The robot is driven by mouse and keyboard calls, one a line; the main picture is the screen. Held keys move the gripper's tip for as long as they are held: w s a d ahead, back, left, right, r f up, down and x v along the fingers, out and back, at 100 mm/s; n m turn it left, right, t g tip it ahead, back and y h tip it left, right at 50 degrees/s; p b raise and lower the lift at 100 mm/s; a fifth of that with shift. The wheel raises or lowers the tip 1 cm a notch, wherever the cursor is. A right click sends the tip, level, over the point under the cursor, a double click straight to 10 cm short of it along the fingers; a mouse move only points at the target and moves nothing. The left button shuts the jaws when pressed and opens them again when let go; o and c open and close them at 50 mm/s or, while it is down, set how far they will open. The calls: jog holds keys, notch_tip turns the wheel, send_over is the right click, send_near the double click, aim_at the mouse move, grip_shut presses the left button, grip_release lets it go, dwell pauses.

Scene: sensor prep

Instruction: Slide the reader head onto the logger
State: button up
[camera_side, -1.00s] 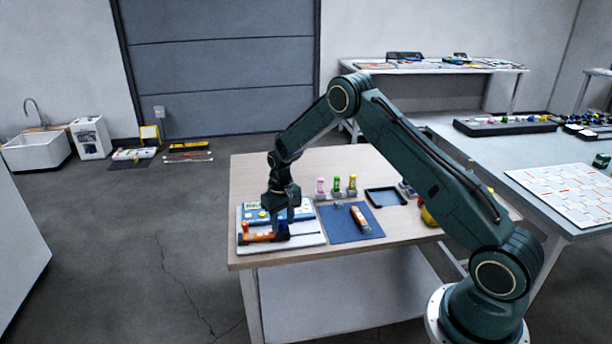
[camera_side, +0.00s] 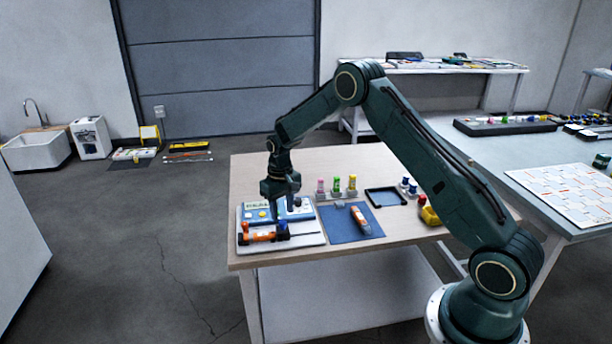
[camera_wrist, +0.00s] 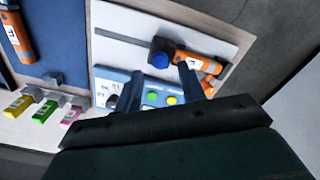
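The reader head (camera_side: 283,233), a dark block with a blue knob, sits on the white board at the right end of the orange logger (camera_side: 258,237). In the wrist view the reader head (camera_wrist: 163,53) meets the end of the labelled orange logger (camera_wrist: 206,66); I cannot tell how far it covers that end. A thin dark rail (camera_wrist: 120,37) runs from the head along the board. My gripper (camera_side: 281,204) is above the blue button panel (camera_side: 262,214), behind the head. Its fingers (camera_wrist: 160,86) are apart with nothing held.
A second orange cylinder (camera_side: 360,218) lies on the blue mat (camera_side: 340,225) to the right. Pink, green and yellow-capped vials (camera_side: 337,188) stand behind it. A dark-rimmed tray (camera_side: 386,196) and a yellow-red item (camera_side: 429,214) are further right. The back left tabletop is clear.

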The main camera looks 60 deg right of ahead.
jog(key=shift+r, duration=1.35)
jog(key=shift+a+r, duration=0.15)
jog(key=shift+r, duration=0.3)
jog(key=s+a+r+t, duration=0.1)
jog(key=s+a+r, duration=0.2)
jog(key=s+r, duration=0.3)
jog(key=s+a+r+n+t, duration=0.1)
jog(key=s+a+r, duration=0.2)
jog(key=r, duration=0.6)
jog(key=s+a+r+t, duration=0.1)
jog(key=s+a+r, duration=0.1)
jog(key=s+r, duration=0.4)
jog(key=s+a+r+n+t, duration=0.1)
jog(key=s+a+r, duration=0.1)
jog(key=s, duration=0.8)
jog(key=s+a+r+n+t, duration=0.1)
jog(key=s+a, duration=0.2)
jog(key=s, duration=0.7)
jog(key=shift+s+a+r+t, duration=0.25)
jog(key=shift+s+r+t, duration=0.05)
jog(key=shift+r, duration=0.05)
